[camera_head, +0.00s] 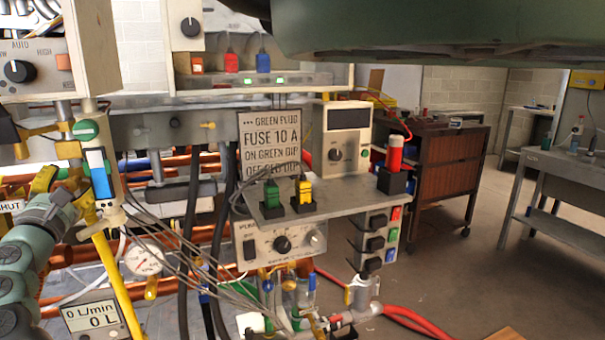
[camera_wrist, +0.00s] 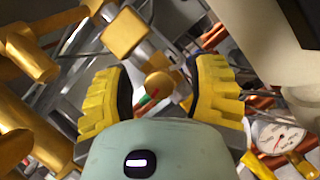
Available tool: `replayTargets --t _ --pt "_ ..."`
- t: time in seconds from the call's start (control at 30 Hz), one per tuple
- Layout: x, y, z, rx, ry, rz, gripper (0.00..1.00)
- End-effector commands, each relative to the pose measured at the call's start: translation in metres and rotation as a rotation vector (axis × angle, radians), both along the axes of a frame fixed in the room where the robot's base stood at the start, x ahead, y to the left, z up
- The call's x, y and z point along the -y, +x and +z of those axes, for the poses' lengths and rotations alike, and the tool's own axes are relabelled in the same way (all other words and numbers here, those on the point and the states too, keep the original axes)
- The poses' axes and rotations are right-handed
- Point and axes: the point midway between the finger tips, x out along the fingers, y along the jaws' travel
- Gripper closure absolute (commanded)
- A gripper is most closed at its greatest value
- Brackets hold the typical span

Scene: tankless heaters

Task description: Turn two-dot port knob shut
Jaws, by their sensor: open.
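My gripper (camera_wrist: 160,88) is open in the wrist view, with its two yellow, black-lined fingers apart. A small round brass knob (camera_wrist: 157,82) shows between the fingers, with a red and green mark beside it. I cannot tell whether it lies between the pads or beyond them. A square brass block (camera_wrist: 125,32) sits just above it. No two-dot mark is readable, so I cannot tell which port this knob belongs to. In the head view my gripper (camera_head: 58,188) is at the left, by the brass pipework; its fingertips are partly hidden there.
A white valve unit (camera_head: 100,165) and a yellow pipe (camera_head: 117,285) stand close right of my gripper. A pressure gauge (camera_head: 143,258), loose grey wires and a flow display (camera_head: 92,316) crowd the area below. Brass pipes (camera_wrist: 28,50) fill the wrist view's left. Open floor lies far right.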

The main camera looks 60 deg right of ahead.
Motion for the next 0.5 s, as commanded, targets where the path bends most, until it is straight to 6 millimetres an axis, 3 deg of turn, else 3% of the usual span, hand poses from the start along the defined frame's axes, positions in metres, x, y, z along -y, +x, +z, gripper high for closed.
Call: replayTargets --t 0.07,0.5 --pt "0.0005 -0.0002 -0.0001 0.0 0.0 -0.002 0.46" --pt "-0.0004 0.0 -0.0001 0.0 0.0 0.0 0.91"
